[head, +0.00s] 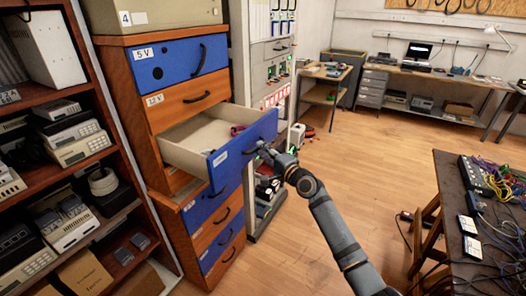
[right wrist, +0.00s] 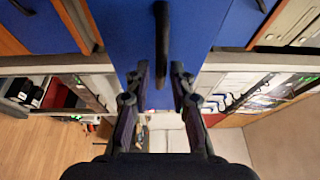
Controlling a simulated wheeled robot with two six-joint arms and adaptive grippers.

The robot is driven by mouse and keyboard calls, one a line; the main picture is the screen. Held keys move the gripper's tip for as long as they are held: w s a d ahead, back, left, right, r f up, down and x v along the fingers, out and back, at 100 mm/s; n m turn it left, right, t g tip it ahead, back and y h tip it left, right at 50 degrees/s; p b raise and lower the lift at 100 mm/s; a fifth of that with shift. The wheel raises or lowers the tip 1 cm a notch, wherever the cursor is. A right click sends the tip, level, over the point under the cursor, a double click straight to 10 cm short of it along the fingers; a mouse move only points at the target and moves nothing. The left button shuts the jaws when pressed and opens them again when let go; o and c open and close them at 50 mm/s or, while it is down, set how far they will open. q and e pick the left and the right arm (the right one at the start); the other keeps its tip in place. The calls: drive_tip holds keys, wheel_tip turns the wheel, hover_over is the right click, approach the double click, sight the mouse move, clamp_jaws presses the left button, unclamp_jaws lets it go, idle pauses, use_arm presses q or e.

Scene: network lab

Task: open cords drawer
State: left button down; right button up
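A blue-fronted drawer (head: 232,152) stands pulled out of the wooden drawer cabinet (head: 134,108), its pale inside showing with a small reddish item (head: 237,129) in it. Its label is too small to read. My right gripper (head: 264,152) is at the drawer's front, by the handle. In the right wrist view the dark bar handle (right wrist: 161,40) reaches down between the two fingertips of my right gripper (right wrist: 160,72), with a gap visible on each side. My left gripper is in neither view.
Other closed blue and orange drawers (head: 183,104) lie above and below. A shelf of devices (head: 72,135) stands left, an equipment rack (head: 271,60) behind. A dark table with cables (head: 452,190) is at the right. The wooden floor (head: 372,150) between is mostly clear.

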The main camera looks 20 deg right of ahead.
drive_tip(key=shift+o, duration=0.6)
drive_tip(key=v, duration=0.7)
drive_tip(key=shift+s, duration=0.25)
drive_tip(key=shift+f, duration=0.1)
drive_tip(key=s+d+f+n+g+h, duration=0.1)
drive_tip(key=d+f+h, duration=0.15)
drive_tip(key=f, duration=0.75)
drive_tip(key=s+d+f+n+g+h, duration=0.1)
drive_tip(key=d+f+g, duration=0.15)
drive_tip(key=f, duration=0.65)
drive_tip(key=s+d+f+n+g+h, duration=0.15)
drive_tip(key=s+f, duration=0.35)
drive_tip(key=f, duration=0.5)
drive_tip(key=s+d+f+n+g+h, duration=0.15)
drive_tip(key=s+f, duration=0.35)
drive_tip(key=f, duration=0.5)
drive_tip(key=s+a+f+n+g, duration=0.2)
drive_tip(key=s+f+n+g, duration=0.25)
drive_tip(key=s+f, duration=1.1)
drive_tip(key=s+a+f+n+g, duration=0.2)
drive_tip(key=s+a+f+n, duration=0.1)
drive_tip(key=s, duration=0.9)
drive_tip(key=s+a+f+n+g, duration=0.3)
drive_tip(key=s+f, duration=0.3)
drive_tip(key=s, duration=0.6)
drive_tip(key=shift+s+a+y, duration=0.2)
drive_tip(key=shift+s+y, duration=0.15)
drive_tip(key=shift+s, duration=0.05)
